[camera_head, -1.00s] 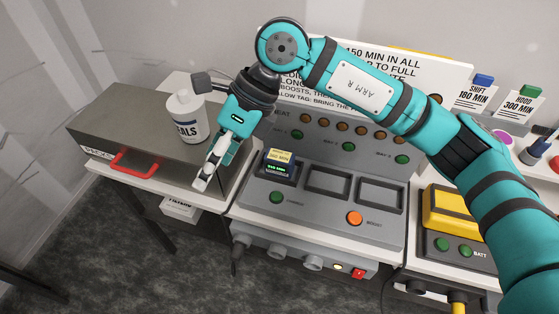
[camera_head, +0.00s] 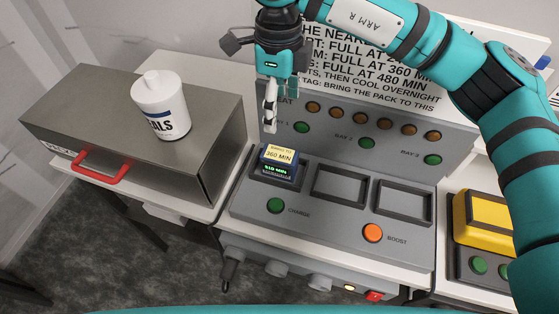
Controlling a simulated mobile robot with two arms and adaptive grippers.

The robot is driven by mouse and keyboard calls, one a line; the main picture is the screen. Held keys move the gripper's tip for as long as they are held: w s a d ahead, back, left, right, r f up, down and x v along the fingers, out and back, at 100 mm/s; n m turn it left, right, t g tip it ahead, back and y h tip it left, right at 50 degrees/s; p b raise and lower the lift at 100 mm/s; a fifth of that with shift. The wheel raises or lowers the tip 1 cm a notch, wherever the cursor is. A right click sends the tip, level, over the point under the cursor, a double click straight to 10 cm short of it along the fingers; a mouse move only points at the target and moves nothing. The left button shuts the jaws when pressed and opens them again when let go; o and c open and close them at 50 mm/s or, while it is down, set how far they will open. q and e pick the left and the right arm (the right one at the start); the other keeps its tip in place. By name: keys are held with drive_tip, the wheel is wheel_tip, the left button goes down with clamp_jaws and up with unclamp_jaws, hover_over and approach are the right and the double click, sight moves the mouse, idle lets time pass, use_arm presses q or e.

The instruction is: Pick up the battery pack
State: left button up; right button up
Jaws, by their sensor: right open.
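The battery pack (camera_head: 279,169) sits in the left bay of the grey charger (camera_head: 330,228). It is a dark block with a yellow tag that reads 360 MIN and a small green display below the tag. My right gripper (camera_head: 270,122) hangs just above and behind the pack, fingers pointing down. It is open and apart from the pack. My left gripper is not in view.
The other two bays, middle (camera_head: 340,184) and right (camera_head: 403,203), are empty. A metal box (camera_head: 75,110) with a red handle stands at left, carrying a white tub (camera_head: 161,105). A yellow unit (camera_head: 483,221) stands at right. A sign board stands behind.

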sight(279, 155)
drive_tip(key=f+p, duration=0.1)
drive_tip(key=f, duration=0.3)
drive_tip(key=f+p, duration=0.1)
drive_tip(key=f, duration=0.3)
drive_tip(key=f+p, duration=0.2)
drive_tip(key=f, duration=0.3)
drive_tip(key=shift+w, duration=0.3)
drive_tip(key=shift+f+p, duration=0.2)
drive_tip(key=shift+p, duration=0.2)
wheel_tip(279, 155, down, 4)
drive_tip(key=shift+f+p, duration=0.2)
drive_tip(key=shift+p, duration=0.9)
drive_tip(key=shift+f, duration=0.2)
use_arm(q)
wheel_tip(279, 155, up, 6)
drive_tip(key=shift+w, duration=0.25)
use_arm(e)
drive_tip(key=shift+w+r, duration=0.1)
clamp_jaws()
